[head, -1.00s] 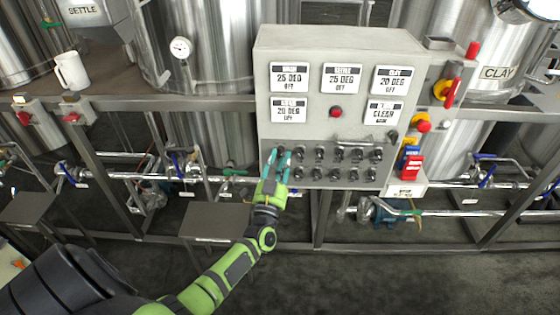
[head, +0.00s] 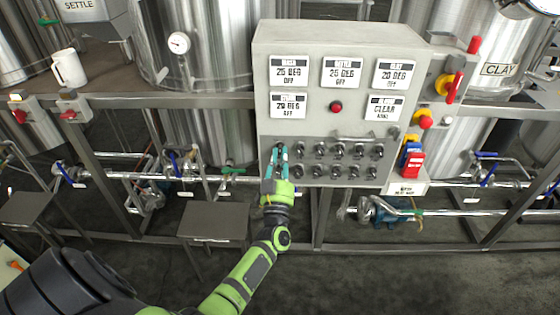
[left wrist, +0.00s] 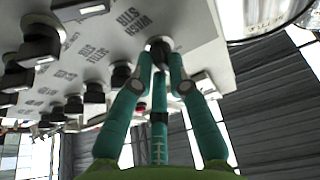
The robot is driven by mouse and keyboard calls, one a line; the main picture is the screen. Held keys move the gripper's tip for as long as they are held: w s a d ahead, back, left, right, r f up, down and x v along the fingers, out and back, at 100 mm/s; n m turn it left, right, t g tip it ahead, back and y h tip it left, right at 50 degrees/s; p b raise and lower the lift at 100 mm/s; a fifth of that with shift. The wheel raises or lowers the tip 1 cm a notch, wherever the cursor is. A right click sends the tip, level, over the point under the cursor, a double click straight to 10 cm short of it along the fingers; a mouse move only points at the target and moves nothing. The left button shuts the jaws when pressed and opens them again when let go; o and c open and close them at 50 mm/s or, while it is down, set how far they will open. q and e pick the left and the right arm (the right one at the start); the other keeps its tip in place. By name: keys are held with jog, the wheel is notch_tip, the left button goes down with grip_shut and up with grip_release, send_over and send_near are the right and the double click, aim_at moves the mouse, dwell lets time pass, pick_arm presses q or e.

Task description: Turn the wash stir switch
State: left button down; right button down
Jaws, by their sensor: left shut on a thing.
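The wash stir switch (left wrist: 160,44) is a dark round knob at the edge of the grey panel. The words "WASH STIR" stand beside it, upside down, in the left wrist view. My left gripper (head: 277,150) has its teal fingers shut on this knob, the upper left one of two rows of switches on the control panel (head: 320,55) in the head view. The fingertips also show in the left wrist view (left wrist: 160,58) on both sides of the knob. The fingers partly hide the knob, so its pointer direction cannot be made out. My right gripper is out of view.
Neighbouring black switches (head: 319,151) sit close to the right of the fingers. A wash display (head: 290,72) reads 25 DEG, OFF. A red-handled switch (head: 453,88) and padlocks (head: 412,162) are on the panel's right. Pipes and a frame lie below; a mug (head: 68,68) stands left.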

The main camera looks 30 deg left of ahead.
pick_arm(q)
jog(key=shift+w+d+r+n+g+y+b, duration=0.15)
jog(key=shift+n+g+y, duration=0.5)
jog(key=shift+n, duration=1.1)
jog(key=shift+s+f+n+g+y+b, duration=0.1)
jog(key=shift+n+g+y+b, duration=0.4)
jog(key=shift+n, duration=1.3)
jog(key=shift+w+d+r+n+g+y, duration=0.1)
jog(key=shift+n+g+y, duration=0.65)
jog(key=shift+n, duration=1)
jog(key=shift+y, duration=0.3)
